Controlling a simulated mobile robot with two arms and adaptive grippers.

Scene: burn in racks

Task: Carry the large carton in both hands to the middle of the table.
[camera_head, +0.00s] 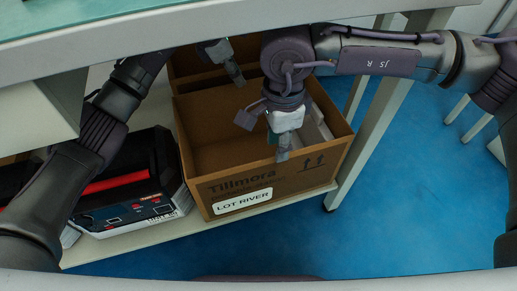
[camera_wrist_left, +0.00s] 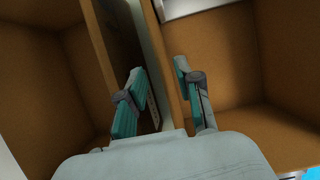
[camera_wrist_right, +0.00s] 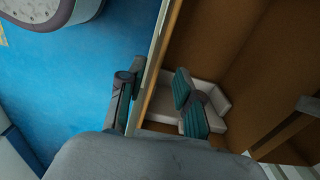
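The large brown carton (camera_head: 268,193), with printed text and a "LOT RIVER" label, stands open-topped on a low shelf under the table (camera_head: 200,22). My left gripper (camera_head: 235,72) is at its back wall. In the left wrist view, its spread fingers (camera_wrist_left: 160,85) lie on either side of a cardboard wall (camera_wrist_left: 171,65). My right gripper (camera_head: 282,150) is at the front rim. In the right wrist view, its spread fingers (camera_wrist_right: 155,90) straddle that wall (camera_wrist_right: 157,50), one outside over the floor and one inside. Contact cannot be told.
A pale molded piece (camera_wrist_right: 217,92) lies inside the carton. Another brown carton (camera_head: 190,65) stands behind it. A black and red device (camera_head: 125,195) is close on its left on the shelf (camera_head: 160,235). A table leg (camera_head: 375,120) is close on the right. Blue floor (camera_head: 400,220) is open at lower right.

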